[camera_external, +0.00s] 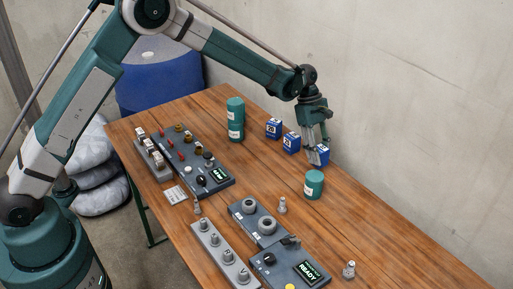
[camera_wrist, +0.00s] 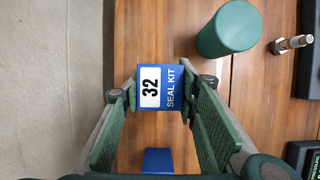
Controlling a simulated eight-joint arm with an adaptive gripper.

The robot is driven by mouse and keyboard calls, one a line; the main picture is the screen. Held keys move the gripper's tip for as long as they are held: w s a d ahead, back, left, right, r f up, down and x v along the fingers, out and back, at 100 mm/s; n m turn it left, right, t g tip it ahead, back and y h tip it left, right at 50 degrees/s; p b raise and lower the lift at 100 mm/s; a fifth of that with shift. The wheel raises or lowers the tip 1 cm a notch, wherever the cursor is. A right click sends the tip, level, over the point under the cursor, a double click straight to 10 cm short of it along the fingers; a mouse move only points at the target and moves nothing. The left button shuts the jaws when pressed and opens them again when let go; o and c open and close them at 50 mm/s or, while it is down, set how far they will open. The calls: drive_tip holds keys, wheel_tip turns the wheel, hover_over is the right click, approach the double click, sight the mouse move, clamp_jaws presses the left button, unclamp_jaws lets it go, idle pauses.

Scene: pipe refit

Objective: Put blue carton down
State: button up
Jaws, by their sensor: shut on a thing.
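A blue carton (camera_wrist: 160,88) marked "32 SEAL KIT" sits between the fingertips of my gripper (camera_wrist: 158,92) in the wrist view. In the external view my gripper (camera_external: 318,141) points down at the table's far side, shut on this blue carton (camera_external: 322,156). The carton is at or just above the wooden table (camera_external: 400,233); I cannot tell whether it touches. Two more blue cartons stand to its left, a nearer one (camera_external: 291,142) and a farther one (camera_external: 273,128). Part of one blue carton (camera_wrist: 158,161) shows below the held one in the wrist view.
A green can (camera_external: 314,184) stands close to the gripper and also shows in the wrist view (camera_wrist: 229,28). Stacked green cans (camera_external: 235,120) stand farther left. Panels with fittings (camera_external: 262,226) fill the front. The table's right end has free room.

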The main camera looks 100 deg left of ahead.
drive_tip(key=shift+f, duration=1.75)
drive_tip(key=shift+f+b, duration=0.2)
drive_tip(key=shift+b, duration=0.1)
drive_tip(key=o, duration=0.9)
drive_tip(key=shift+r, duration=0.15)
drive_tip(key=p+v, duration=0.1)
drive_tip(key=v, duration=1.1)
drive_tip(key=shift+w+d+r, duration=0.1)
